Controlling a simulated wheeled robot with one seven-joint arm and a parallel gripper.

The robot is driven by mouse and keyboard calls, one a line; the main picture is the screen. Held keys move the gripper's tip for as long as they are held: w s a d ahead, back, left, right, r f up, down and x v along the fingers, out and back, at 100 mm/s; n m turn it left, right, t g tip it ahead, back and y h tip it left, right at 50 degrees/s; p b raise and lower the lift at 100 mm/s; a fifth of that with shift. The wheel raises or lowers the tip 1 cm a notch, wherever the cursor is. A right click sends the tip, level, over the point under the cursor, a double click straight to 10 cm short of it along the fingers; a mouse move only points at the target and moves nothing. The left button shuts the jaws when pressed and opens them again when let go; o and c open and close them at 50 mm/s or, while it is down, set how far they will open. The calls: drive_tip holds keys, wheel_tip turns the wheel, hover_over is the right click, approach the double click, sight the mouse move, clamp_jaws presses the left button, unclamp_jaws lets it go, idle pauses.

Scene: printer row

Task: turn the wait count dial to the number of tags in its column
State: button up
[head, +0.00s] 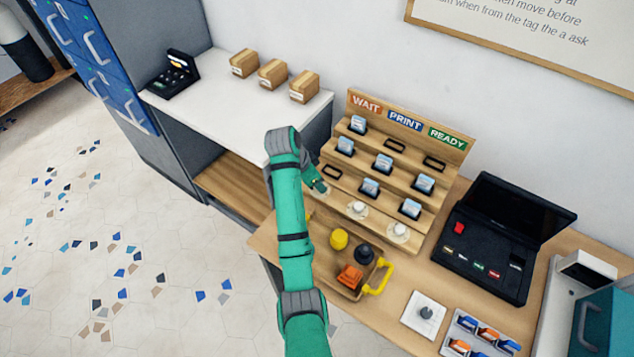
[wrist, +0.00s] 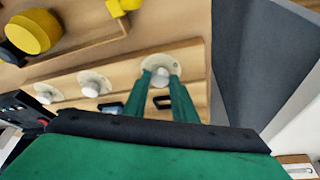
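The tag board (head: 452,158) has three columns marked WAIT, PRINT and READY. In the WAIT column, tags stand in the top slot (head: 358,124) and the middle slot (head: 346,145). The lowest WAIT slot (head: 332,171) is an empty dark frame. The wait count dial (wrist: 161,75) is a white knob on a pale round plate at the foot of that column; my arm partly hides it in the head view. My gripper (wrist: 161,68) has a green finger on each side of the knob, with no clear gap. The dial's number marks are too small to read.
The PRINT dial (head: 358,208) and READY dial (head: 399,230) sit to the right along the same ledge. A wooden tray (head: 318,262) with yellow, black and orange things stands in front. A black case (head: 486,262) stands open at right.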

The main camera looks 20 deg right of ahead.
sight(311, 194)
drive_tip(key=o, duration=0.4)
drive_tip(key=shift+r, duration=0.1)
drive_tip(key=v, duration=0.5)
drive_tip(key=shift+a+r, duration=0.2)
drive_tip(key=shift+r, duration=0.1)
drive_tip(key=shift+v, duration=2.45)
drive_tip(key=shift+d, duration=0.1)
